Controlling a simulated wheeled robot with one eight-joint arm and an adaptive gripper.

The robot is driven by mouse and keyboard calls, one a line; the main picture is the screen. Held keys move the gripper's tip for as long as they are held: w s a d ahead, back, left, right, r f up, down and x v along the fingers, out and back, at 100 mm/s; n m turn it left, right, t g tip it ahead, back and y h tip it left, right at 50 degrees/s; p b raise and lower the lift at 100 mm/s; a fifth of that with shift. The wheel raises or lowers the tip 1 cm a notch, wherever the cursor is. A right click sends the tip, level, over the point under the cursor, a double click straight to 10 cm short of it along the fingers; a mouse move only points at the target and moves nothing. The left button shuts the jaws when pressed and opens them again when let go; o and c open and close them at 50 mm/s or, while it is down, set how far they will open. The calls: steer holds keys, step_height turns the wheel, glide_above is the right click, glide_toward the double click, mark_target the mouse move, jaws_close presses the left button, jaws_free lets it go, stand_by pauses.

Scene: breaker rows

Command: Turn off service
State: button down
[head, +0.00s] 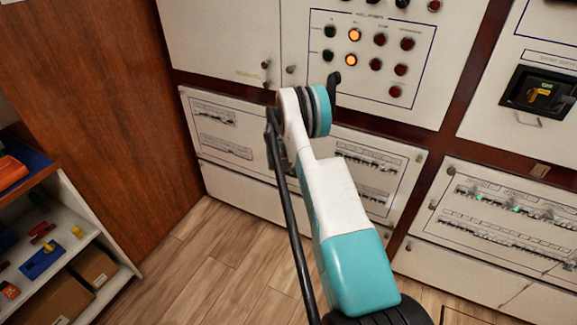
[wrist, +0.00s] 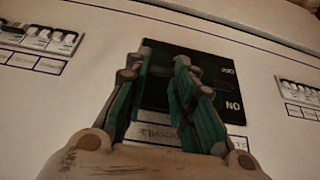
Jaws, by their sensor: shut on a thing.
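In the wrist view a dark breaker plate (wrist: 213,78) is set in a pale panel, with lettering on its right side that looks like NO and a smaller, unclear mark above. A label strip (wrist: 160,133) below it is partly covered and I cannot read it. My gripper (wrist: 164,62) is in front of the plate, its two green-and-grey fingers shut on the breaker's dark switch handle. The handle is mostly hidden in shadow between the fingers, so its exact position is unclear. In the head view my arm hides the gripper and this plate.
Small breaker rows flank the plate at left (wrist: 40,38) and right (wrist: 300,92). In the head view an indicator panel (head: 385,20) is above, a large black switch (head: 540,92) is at right, and a shelf (head: 75,255) with tools is at left. Wooden floor (head: 215,265) is clear.

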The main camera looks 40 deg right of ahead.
steer(key=shift+s+a+f+t+h, duration=0.1)
steer(key=shift+a+f+t+h, duration=0.15)
steer(key=shift+f+t+h, duration=0.5)
steer(key=shift+s+a+f+t+h, duration=0.15)
steer(key=shift+a+f+h, duration=0.15)
steer(key=shift+h, duration=0.8)
steer(key=shift+s+a+f+t+h, duration=0.1)
steer(key=shift+a+f+t+h, duration=0.2)
steer(key=shift+f+h, duration=0.45)
steer(key=shift+r+h, duration=0.15)
steer(key=shift+h, duration=0.35)
steer(key=c, duration=1.4)
jaws_free()
steer(key=shift+o, duration=0.2)
steer(key=v, duration=0.7)
steer(key=shift+a+r, duration=0.15)
steer(key=shift+r, duration=0.05)
steer(key=shift+s, duration=0.1)
